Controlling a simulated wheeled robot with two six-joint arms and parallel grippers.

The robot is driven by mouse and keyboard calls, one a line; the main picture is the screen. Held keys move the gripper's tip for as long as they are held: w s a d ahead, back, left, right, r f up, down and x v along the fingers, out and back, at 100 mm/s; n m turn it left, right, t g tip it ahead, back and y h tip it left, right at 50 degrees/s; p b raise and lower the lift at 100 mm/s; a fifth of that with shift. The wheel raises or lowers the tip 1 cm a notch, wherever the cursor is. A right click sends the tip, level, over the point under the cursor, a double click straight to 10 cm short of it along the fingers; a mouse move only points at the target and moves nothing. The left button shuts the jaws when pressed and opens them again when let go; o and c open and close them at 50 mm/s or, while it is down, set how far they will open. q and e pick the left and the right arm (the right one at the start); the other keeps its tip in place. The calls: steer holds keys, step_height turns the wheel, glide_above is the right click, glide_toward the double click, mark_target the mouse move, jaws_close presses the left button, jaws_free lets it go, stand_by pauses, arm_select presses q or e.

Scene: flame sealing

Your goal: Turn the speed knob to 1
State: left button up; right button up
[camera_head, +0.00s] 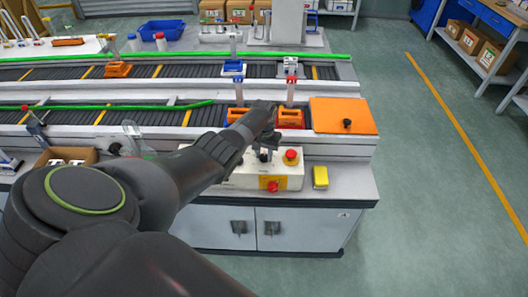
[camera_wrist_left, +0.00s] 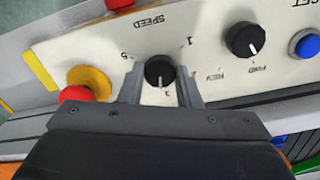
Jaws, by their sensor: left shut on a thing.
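The control box (camera_head: 233,180) sits on the bench, its panel facing me. In the left wrist view the panel (camera_wrist_left: 205,35) shows upside down. The black speed knob (camera_wrist_left: 160,72) is under the SPEED label, with 5 to its left, 3 below and 1 to its right. Its white pointer line points down, at about the 3. My left gripper (camera_wrist_left: 160,88) is shut on the speed knob, one finger on each side. In the head view the gripper (camera_head: 265,150) is over the box and partly hides the knobs. My right gripper is not in view.
A red stop button on a yellow base (camera_wrist_left: 85,85) is left of the speed knob in the wrist view. A FWD/REV knob (camera_wrist_left: 244,39) and a blue button (camera_wrist_left: 307,46) are to its right. A yellow block (camera_head: 320,177) lies beside the box. Conveyors run behind.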

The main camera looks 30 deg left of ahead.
arm_select(q)
steer(key=n, duration=0.3)
steer(key=shift+r+n+p, duration=0.15)
steer(key=shift+n+p, duration=0.15)
steer(key=shift+n, duration=0.1)
steer(key=n, duration=0.3)
steer(key=shift+n+p, duration=0.3)
steer(key=n, duration=0.3)
steer(key=shift+w+n, duration=0.1)
steer(key=shift+n, duration=0.3)
steer(key=n, duration=0.3)
steer(key=shift+n+p, duration=0.3)
steer(key=n, duration=1.1)
steer(key=shift+n, duration=0.3)
steer(key=o, duration=1)
steer(key=shift+c, duration=0.2)
